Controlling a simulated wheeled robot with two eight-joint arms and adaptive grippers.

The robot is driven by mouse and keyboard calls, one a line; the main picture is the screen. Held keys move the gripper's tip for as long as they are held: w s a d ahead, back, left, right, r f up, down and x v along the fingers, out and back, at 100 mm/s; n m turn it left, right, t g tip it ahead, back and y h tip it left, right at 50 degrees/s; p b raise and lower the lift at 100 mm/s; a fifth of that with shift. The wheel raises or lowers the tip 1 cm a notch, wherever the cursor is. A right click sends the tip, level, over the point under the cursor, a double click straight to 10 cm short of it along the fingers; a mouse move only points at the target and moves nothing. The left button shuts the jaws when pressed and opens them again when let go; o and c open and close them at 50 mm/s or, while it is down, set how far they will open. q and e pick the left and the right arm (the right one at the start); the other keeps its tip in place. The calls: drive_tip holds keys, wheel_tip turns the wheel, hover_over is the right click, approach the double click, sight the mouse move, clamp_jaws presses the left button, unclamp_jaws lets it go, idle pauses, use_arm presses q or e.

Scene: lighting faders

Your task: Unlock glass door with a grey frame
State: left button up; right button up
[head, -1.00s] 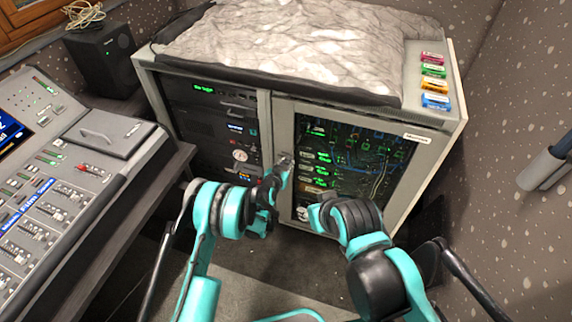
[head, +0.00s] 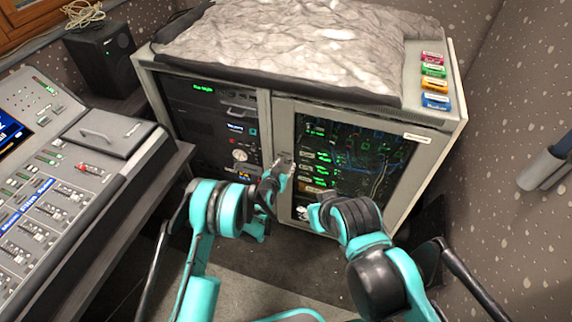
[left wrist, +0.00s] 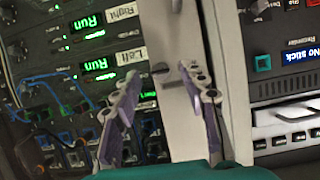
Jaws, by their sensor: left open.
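The glass door (head: 284,126) with a grey frame is shut on the right half of the cabinet. In the left wrist view its grey frame (left wrist: 178,128) runs down the middle, with glass on the left. A small dark lock-like fitting (left wrist: 160,69) sits on the frame between my fingertips. My left gripper (head: 281,165) is open at the frame's left edge. In the left wrist view its two fingers (left wrist: 162,74) straddle the fitting; I cannot tell whether they touch anything. My right arm reaches in from the lower right; its gripper's jaws cannot be made out.
Rack units with a "No stick" label (left wrist: 298,55) fill the cabinet's left half. Colored tags (head: 434,70) lie on the cabinet's top right, beside a grey rumpled cover (head: 285,45). A mixing desk (head: 60,190) stands at the left. The right wall is close.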

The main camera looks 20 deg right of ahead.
use_arm(q)
drive_tip(key=v, duration=0.5)
drive_tip(key=shift+s+a+r, duration=0.1)
drive_tip(key=shift+s+a, duration=0.05)
drive_tip(key=shift+s, duration=0.1)
drive_tip(key=s+a+r+n+g+y, duration=0.1)
drive_tip(key=s+a+r+n+y, duration=0.15)
drive_tip(key=a+r, duration=0.75)
drive_tip(key=s+a+r+n+y, duration=0.1)
drive_tip(key=s+a+r, duration=0.3)
drive_tip(key=a+r, duration=0.65)
drive_tip(key=s+a+r+n+g+y, duration=0.1)
drive_tip(key=s+a+y, duration=0.1)
drive_tip(key=s+a, duration=0.5)
drive_tip(key=s+a+r+n+g+y, duration=0.2)
drive_tip(key=s+a, duration=0.5)
drive_tip(key=s, duration=1.1)
